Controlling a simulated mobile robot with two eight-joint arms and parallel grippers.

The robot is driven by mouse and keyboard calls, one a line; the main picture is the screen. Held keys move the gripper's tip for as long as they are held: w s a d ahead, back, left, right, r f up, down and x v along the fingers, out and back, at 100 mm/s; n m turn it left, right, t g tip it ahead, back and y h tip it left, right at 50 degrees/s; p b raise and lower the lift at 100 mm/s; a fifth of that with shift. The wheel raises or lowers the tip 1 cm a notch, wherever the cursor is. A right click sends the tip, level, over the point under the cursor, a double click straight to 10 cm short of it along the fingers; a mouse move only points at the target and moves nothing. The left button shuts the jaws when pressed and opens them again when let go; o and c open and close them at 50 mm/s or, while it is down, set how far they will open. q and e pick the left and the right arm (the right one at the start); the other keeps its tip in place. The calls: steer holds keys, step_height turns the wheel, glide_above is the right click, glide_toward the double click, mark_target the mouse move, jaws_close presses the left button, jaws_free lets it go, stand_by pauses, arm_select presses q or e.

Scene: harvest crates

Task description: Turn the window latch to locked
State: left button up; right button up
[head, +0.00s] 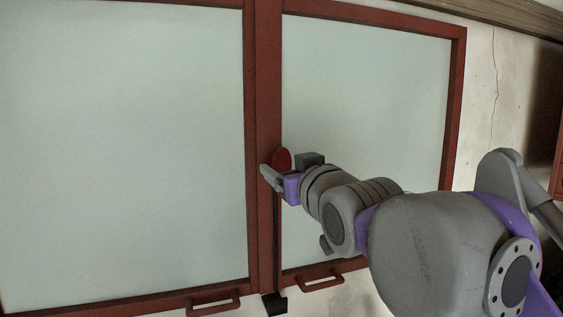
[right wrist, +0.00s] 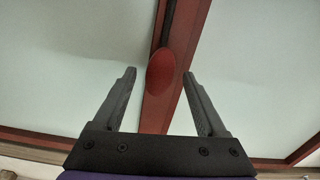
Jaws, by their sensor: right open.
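A red oval handle, seemingly the window latch (head: 282,158), is on the dark red middle post of the window (head: 265,90). It also shows in the right wrist view (right wrist: 161,69), with its long side roughly along the post. My right gripper (head: 270,177) is at the post, right by the latch. In the right wrist view the gripper (right wrist: 159,74) is open, with one finger on each side of the latch and a visible gap on both sides. Its fingers hide part of the latch's lower end in the head view. My left gripper is not in view.
Two pale panes in red frames flank the post. A dark rod (right wrist: 169,22) runs along the post from the latch, down to a black block (head: 274,303) at the sill. Red pull handles (head: 213,305) (head: 322,282) stick out from the bottom rails.

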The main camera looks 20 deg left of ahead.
steer(key=shift+x, duration=1.35)
jaws_close()
